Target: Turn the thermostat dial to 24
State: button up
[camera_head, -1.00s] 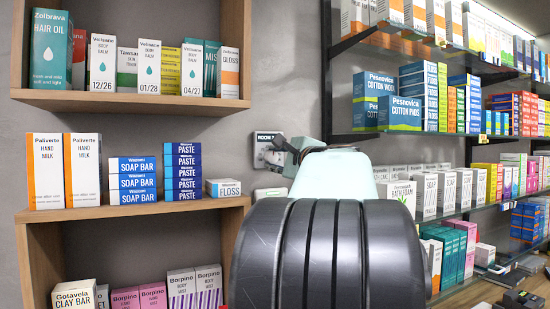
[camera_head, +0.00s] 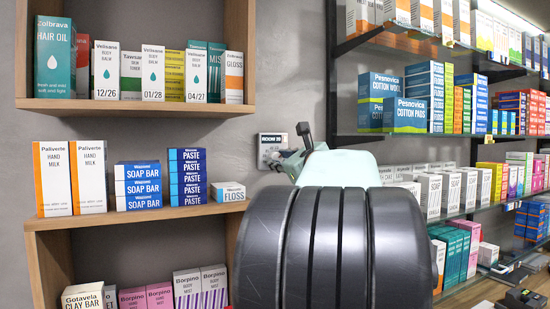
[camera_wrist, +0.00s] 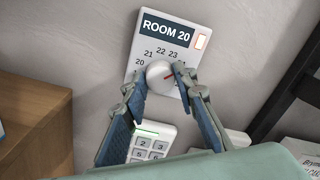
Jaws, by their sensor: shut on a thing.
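The thermostat is a white wall plate (camera_wrist: 190,38) with a dark display reading "ROOM 20". It also shows, small and partly covered, in the head view (camera_head: 267,153). Numbers 20, 21, 22 and 23 are legible around the dial; those further right are partly hidden by a finger, so the exact setting cannot be read. My gripper (camera_wrist: 160,74) is shut on the dial, one finger on each side. In the head view my arm hides most of the gripper.
A white keypad (camera_wrist: 150,143) is on the wall just below the thermostat. A wooden shelf (camera_head: 130,218) with boxes stands to the left. Glass shelves (camera_head: 460,210) full of boxes are on the right. Bare wall surrounds the plate.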

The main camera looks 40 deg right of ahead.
dwell(0.3)
jog(key=o, duration=1.2)
jog(key=shift+c, duration=0.2)
jog(key=v, duration=0.7)
jog(key=shift+s, duration=0.25)
